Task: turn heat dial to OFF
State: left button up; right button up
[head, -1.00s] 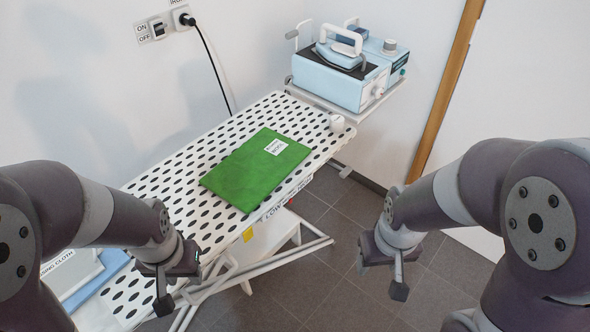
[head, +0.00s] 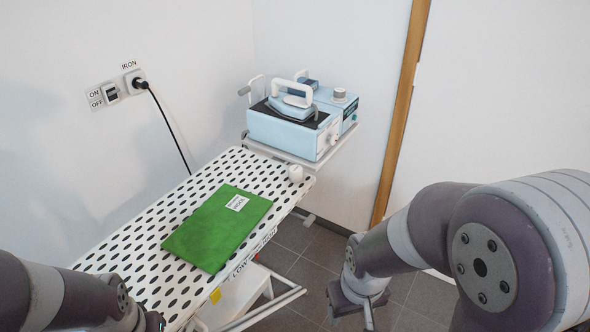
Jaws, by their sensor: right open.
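The light-blue iron station (head: 288,133) stands on a white shelf at the far end of the ironing board. The iron (head: 296,97) rests on its black top. A knob (head: 333,139) shows on the station's front right face; its marks are too small to read. Another grey knob (head: 340,95) sits on top at the back right. My right gripper (head: 364,318) is open and empty, low in front of the board's right side, well short of the station. My left arm is at the bottom left, its fingers cut off by the frame's lower edge.
A green folded cloth (head: 218,228) with a white label lies on the dotted ironing board (head: 130,232). A wall switch (head: 111,93) and plugged-in cord (head: 168,122) are at left. Open floor lies right of the board.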

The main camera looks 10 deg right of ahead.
aim_at(333, 139)
jog(key=i+l, duration=0.1)
jog(key=l, duration=0.35)
jog(key=i+l, duration=0.1)
jog(key=l, duration=0.35)
jog(key=i+l, duration=0.15)
jog(key=l, duration=0.3)
jog(key=i+l+z, duration=0.1)
jog(key=l, duration=0.35)
jog(key=i+l, duration=0.1)
jog(key=l, duration=0.35)
jog(key=i+l, duration=0.15)
jog(key=l, duration=0.3)
jog(key=i+l, duration=0.15)
jog(key=l, duration=0.25)
jog(key=i+l, duration=0.1)
jog(key=l, duration=0.35)
jog(key=z, duration=0.05)
